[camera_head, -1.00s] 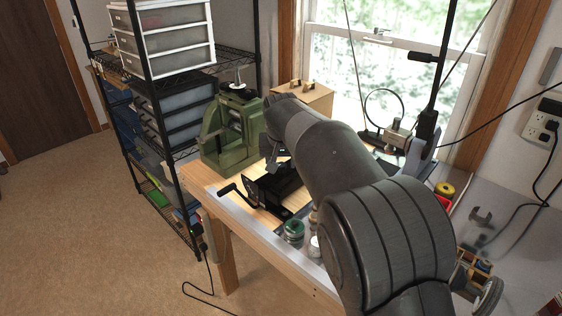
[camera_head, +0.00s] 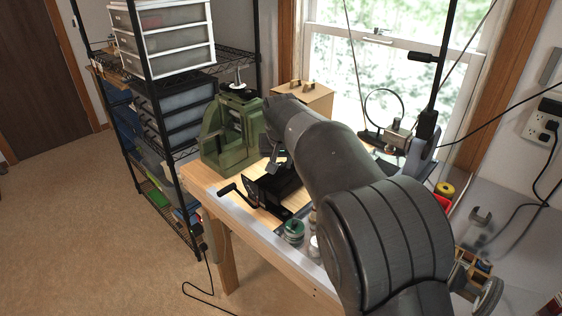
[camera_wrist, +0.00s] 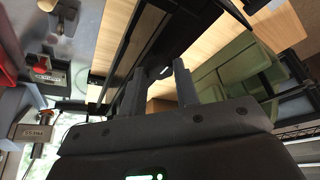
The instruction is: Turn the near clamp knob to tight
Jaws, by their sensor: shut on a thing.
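A black clamping device (camera_head: 268,189) with a crank handle (camera_head: 228,188) sits on the wooden bench top; it also shows as long dark bars in the wrist view (camera_wrist: 150,45). My gripper (camera_head: 274,163) is low at the far end of this device, partly hidden by my arm. In the wrist view my gripper's two fingers (camera_wrist: 160,78) stand apart and are shut on a small dark part, the near clamp knob (camera_wrist: 164,71). The knob is mostly hidden, and its turn angle cannot be read.
A green press (camera_head: 230,135) stands close behind and left of the device. A wooden box (camera_head: 303,97) is at the back by the window. A green-topped jar (camera_head: 293,230) is near the bench front. A black shelf rack (camera_head: 180,150) stands at the left.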

